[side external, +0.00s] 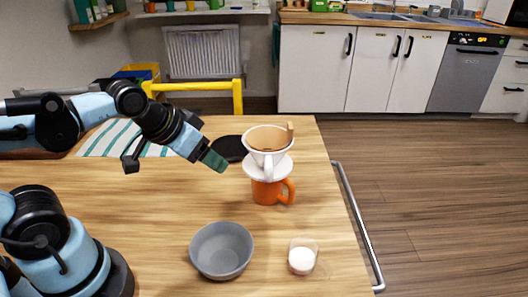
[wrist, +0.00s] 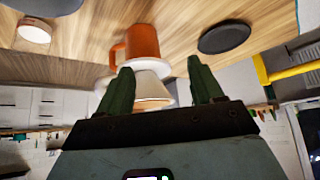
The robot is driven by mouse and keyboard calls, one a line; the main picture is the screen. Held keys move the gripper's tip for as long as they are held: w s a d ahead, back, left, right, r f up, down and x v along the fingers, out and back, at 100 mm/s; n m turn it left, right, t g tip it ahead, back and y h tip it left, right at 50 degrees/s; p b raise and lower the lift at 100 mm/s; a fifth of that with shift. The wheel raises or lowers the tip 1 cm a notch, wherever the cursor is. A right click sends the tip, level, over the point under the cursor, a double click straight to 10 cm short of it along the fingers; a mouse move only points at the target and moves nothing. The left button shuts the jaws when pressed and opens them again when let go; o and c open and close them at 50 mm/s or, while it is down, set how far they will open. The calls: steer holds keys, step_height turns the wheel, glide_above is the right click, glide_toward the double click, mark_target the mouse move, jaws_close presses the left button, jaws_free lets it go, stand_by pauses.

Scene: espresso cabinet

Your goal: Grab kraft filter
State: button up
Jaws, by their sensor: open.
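The brown kraft filter (side external: 268,143) sits inside a white dripper (side external: 270,167), with its folded tab standing above the rim at the right. The dripper rests on an orange mug (side external: 268,192). My gripper (side external: 213,160) is to the left of the dripper, apart from it, pointing down and right. In the upside-down wrist view my gripper (wrist: 160,64) is open, with its two green fingers spread and nothing held. The orange mug (wrist: 142,42) and the dripper (wrist: 150,78) show beyond and between the fingers there.
A black round disc (side external: 230,149) lies behind my gripper. A striped cloth (side external: 126,138) and yellow chair (side external: 237,97) are at the back. A metal rail (side external: 357,225) runs along the right edge.

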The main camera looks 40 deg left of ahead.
step_height(320, 180, up, 11)
steer(key=w+n+t+h, duration=0.1)
steer(key=w+n+h, duration=0.4)
steer(key=n, duration=0.9)
steer(key=w+n+t+h, duration=0.1)
steer(key=w+n+h, duration=0.4)
steer(key=n, duration=0.8)
glide_toward(291, 130)
steer(key=shift+w+a, duration=0.65)
steer(key=shift+a, duration=0.25)
steer(key=shift+f, duration=0.25)
steer(key=shift+w+d+f, duration=0.15)
steer(key=x, duration=0.6)
steer(key=shift+w+f, duration=0.1)
steer(key=x, duration=0.4)
steer(key=shift+s+d, duration=0.25)
steer(key=shift+w+d+f+y, duration=0.25)
steer(key=shift+w+d+y, duration=0.05)
steer(key=shift+w+d, duration=0.15)
